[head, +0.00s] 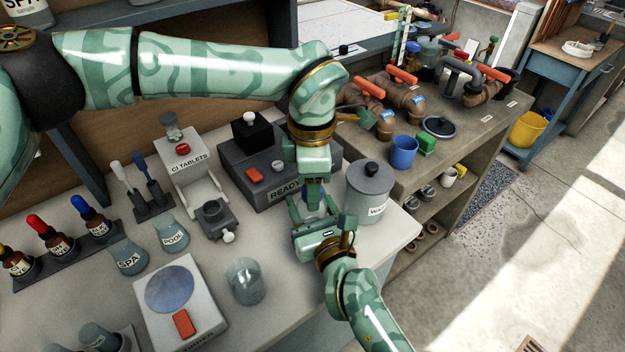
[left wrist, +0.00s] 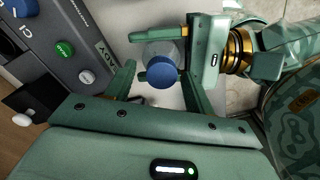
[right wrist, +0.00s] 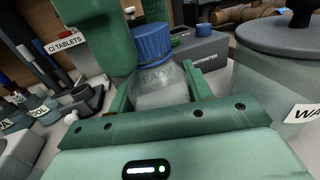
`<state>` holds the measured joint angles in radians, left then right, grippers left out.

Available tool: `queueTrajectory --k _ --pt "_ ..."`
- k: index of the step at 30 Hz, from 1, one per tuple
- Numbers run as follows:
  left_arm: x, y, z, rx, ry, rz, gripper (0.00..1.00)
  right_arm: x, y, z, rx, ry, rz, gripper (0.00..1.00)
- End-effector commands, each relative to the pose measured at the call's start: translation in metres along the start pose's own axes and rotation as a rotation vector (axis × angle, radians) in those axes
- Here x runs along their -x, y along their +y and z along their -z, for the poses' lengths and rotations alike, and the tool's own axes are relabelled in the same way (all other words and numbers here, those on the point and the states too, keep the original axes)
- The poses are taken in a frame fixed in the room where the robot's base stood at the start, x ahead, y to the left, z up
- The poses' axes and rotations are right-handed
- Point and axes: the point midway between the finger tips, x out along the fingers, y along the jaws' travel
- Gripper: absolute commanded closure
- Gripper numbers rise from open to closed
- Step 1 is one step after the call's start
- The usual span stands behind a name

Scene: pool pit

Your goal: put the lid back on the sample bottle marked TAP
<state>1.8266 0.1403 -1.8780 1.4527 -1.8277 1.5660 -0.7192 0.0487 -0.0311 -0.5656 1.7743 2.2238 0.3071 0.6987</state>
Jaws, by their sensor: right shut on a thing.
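The sample bottle (right wrist: 160,92) is clear and stands between the fingers of my right gripper (right wrist: 160,85), which is shut on it. In the left wrist view the lid (left wrist: 162,73) lies between the fingers of my left gripper (left wrist: 160,85), with a gap on at least one side. The left gripper appears open, pointing down from above. In the head view both grippers meet, left (head: 315,190) above right (head: 322,225), mostly hiding the bottle.
A grey lidded WA-marked canister (head: 370,192) stands close right of the grippers. The grey READY box (head: 262,165) is behind. SPA (head: 128,255) and POOL (head: 172,234) bottles are further left.

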Motion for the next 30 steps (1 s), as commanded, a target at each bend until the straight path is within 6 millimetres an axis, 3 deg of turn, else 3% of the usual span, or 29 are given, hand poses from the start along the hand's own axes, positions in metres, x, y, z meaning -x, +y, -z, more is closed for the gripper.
queueTrajectory --k 11,14,24,30 --pt "0.005 -0.001 0.000 0.001 0.000 0.001 0.42 0.000 0.000 0.000 0.000 0.000 0.000 1.00" --pt "0.018 0.000 0.000 0.001 0.000 0.000 0.42 0.000 0.000 0.000 0.000 0.001 0.001 1.00" --pt "0.088 0.000 0.000 0.001 0.000 -0.002 0.42 0.000 0.000 0.000 0.000 0.001 0.001 1.00" --pt "0.114 0.000 0.000 0.001 0.000 0.001 0.42 0.000 0.000 0.000 0.000 0.001 0.001 1.00"
